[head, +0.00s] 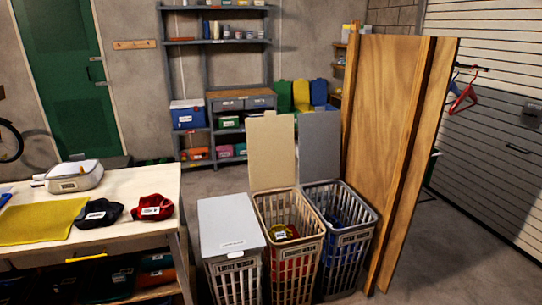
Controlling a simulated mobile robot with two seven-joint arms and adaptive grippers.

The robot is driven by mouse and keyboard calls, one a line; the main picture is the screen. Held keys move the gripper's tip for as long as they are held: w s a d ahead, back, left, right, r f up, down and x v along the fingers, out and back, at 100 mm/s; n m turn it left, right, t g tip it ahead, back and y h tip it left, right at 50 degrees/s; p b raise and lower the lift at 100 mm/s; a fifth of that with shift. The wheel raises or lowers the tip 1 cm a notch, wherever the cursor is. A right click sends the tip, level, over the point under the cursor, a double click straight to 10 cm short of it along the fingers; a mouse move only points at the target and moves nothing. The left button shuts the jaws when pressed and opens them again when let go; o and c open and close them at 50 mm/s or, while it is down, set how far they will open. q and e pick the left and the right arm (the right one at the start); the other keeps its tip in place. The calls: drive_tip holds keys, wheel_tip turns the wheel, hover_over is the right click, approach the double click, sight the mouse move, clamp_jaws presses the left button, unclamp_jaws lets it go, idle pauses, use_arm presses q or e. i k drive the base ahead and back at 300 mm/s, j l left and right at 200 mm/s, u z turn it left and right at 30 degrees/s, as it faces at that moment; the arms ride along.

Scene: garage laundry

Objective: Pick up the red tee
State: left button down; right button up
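A crumpled red cloth item (153,208), which looks like the red tee, lies on the white table (130,184) at the left, near its right edge. It has a white label too small to read. A crumpled dark cloth item (97,213) with a label lies just left of it. A yellow cloth (40,224) lies flat further left. Some red and yellow cloth (285,232) also shows inside the middle hamper. Neither of my grippers is in view.
A pale labelled container (74,177) stands at the table's back. Right of the table are a lidded hamper (231,227), an open tan hamper (290,205) and an open grey hamper (340,197). A tall wooden panel (392,130) stands at the right. Floor beyond is clear.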

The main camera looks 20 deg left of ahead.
sight(155, 207)
drive_tip(key=u, duration=1.6)
drive_tip(key=i+j+z, duration=0.45)
drive_tip(key=i+j, duration=0.2)
